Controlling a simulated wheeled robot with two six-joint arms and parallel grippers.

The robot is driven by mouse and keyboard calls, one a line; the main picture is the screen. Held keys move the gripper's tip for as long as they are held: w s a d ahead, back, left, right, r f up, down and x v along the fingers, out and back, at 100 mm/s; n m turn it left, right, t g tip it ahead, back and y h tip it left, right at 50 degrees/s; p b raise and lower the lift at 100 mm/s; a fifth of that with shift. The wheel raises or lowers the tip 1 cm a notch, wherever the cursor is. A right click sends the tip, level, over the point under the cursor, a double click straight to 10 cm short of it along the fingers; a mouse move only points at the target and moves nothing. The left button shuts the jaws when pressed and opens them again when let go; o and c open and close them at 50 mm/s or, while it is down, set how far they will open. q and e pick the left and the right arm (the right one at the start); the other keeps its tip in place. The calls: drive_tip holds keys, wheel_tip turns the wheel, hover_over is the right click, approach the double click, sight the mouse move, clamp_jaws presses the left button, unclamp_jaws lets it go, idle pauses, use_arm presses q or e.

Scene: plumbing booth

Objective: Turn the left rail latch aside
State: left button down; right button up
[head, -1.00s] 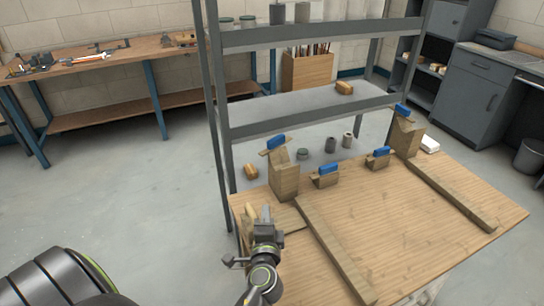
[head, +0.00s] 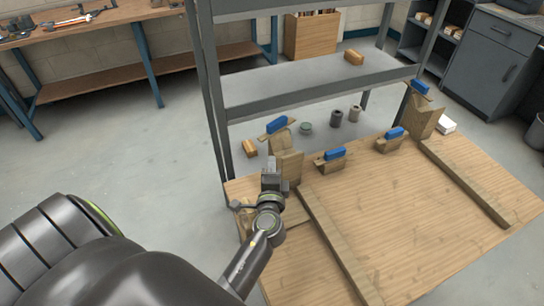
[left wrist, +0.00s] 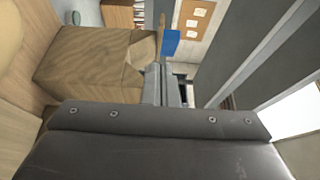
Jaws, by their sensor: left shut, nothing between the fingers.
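The left wooden post (head: 286,166) stands at the back left of the table, behind the left rail (head: 335,240). A latch, a wooden bar with a blue grip (head: 277,124), lies across its top at a slant. My left gripper (head: 271,172) is shut and empty, just in front of the post. In the left wrist view, the shut fingers (left wrist: 166,88) are beside the post (left wrist: 92,62), with the blue grip (left wrist: 170,43) just beyond their tips. Whether they touch the latch cannot be told. My right gripper is not in view.
Two low blocks with blue grips (head: 330,155) (head: 396,133) sit along the table's back edge. A right post (head: 424,117) with a blue grip stands behind the right rail (head: 465,182). A grey shelf rack (head: 320,90) rises behind the table (head: 400,230). The table between the rails is clear.

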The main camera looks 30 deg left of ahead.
sight(272, 136)
use_arm(q)
drive_tip(key=p+x, duration=0.1)
drive_tip(key=x, duration=0.7)
drive_tip(key=shift+w+p, duration=0.15)
drive_tip(key=shift+p, duration=0.2)
drive_tip(key=shift+a, duration=0.1)
